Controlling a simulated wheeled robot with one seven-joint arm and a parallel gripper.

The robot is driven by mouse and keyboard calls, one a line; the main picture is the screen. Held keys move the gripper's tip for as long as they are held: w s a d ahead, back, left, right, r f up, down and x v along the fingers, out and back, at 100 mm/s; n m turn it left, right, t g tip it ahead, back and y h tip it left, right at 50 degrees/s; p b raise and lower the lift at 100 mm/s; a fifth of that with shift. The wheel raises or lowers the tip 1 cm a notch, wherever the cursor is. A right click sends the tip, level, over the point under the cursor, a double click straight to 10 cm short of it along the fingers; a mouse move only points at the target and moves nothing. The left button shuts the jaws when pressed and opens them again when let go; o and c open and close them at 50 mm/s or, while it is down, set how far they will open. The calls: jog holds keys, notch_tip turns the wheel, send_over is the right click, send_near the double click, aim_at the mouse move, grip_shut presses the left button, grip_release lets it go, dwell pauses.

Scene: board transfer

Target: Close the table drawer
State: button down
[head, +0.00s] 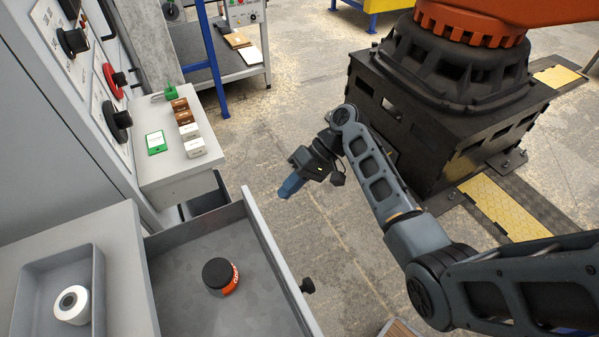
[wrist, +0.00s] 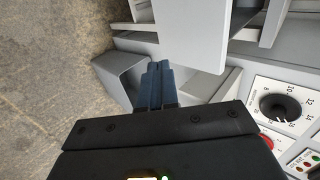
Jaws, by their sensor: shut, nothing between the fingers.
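The table drawer (head: 185,258) stands pulled out from the grey table (head: 128,262) in the head view. Its front panel (head: 281,262) carries a dark round knob (head: 307,286) on the outside. An orange jar with a black lid (head: 222,277) stands inside the drawer. My gripper (head: 289,187) is shut and empty, beyond the far end of the drawer front and apart from it. In the wrist view the blue fingers (wrist: 157,82) are together, with grey furniture surfaces behind them; I cannot tell which of these is the drawer.
A grey tray (head: 92,290) with a white roll (head: 72,304) lies on the table. A shelf (head: 178,163) beyond holds several small boxes. A control panel (head: 95,100) rises at left. A robot pedestal (head: 450,110) stands at upper right. Floor (head: 310,230) right of the drawer is open.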

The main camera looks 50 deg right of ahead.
jog(key=w+a+f+p, duration=0.1)
jog(key=a, duration=0.4)
jog(key=shift+w+a+f, duration=0.3)
jog(key=shift+w+f, duration=0.05)
jog(key=shift+w, duration=0.05)
